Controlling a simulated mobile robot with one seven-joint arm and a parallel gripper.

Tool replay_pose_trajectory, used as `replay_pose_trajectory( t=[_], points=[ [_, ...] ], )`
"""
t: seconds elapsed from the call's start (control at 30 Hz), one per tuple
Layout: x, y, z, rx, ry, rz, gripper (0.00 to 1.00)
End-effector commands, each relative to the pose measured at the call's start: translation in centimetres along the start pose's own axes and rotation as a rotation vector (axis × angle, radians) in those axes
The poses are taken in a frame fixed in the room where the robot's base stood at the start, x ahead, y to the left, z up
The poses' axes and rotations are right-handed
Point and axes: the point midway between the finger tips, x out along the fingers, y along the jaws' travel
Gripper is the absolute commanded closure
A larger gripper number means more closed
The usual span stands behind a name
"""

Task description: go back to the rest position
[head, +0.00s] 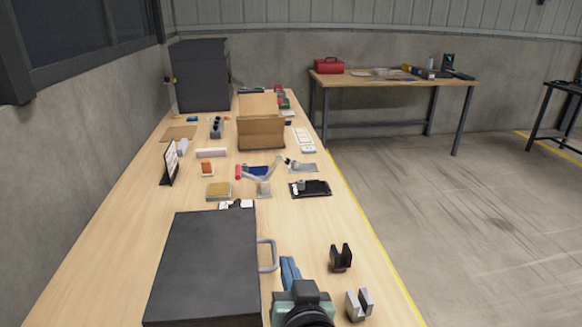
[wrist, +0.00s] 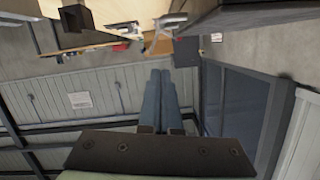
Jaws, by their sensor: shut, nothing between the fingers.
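My gripper (head: 288,262) is at the bottom of the head view, with its blue fingers pointing away from me. It is beside the right side of a large dark box (head: 205,265), near the box's grey handle (head: 267,255); whether it touches the handle is hard to tell. In the wrist view my gripper (wrist: 160,72) shows two blue fingers side by side, closed together with nothing between them. The wrist view is turned and looks toward the wall and window.
A black forked block (head: 341,258) and a grey forked block (head: 359,304) stand right of my gripper. Farther along the bench (head: 120,255) are a cardboard box (head: 261,134), a black tray (head: 310,189) and small parts. Open floor (head: 450,210) lies to the right.

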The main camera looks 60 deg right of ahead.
Motion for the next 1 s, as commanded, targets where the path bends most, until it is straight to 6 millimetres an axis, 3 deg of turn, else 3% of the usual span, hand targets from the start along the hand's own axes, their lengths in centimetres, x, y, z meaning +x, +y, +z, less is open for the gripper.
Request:
replay_pose_trajectory(
  t=[0.2, 0.47, 0.57, 0.67, 0.77, 0.87, 1.0],
  points=[
    [-1.7, -0.1, 0.0, 0.001, 0.001, -0.001, 1.00],
    [-1.8, 0.0, 0.0, 0.001, 0.000, 0.000, 1.00],
    [-1.8, -1.3, -0.8, 0.000, 0.017, -0.026, 1.00],
    [-2.1, -5.0, -2.9, -0.004, 0.067, -0.101, 1.00],
    [-3.4, -10.7, -6.4, -0.008, 0.151, -0.221, 1.00],
    [-6.0, -16.9, -10.4, -0.011, 0.255, -0.357, 1.00],
    [-11.4, -24.4, -16.1, -0.007, 0.412, -0.538, 1.00]
  ],
)
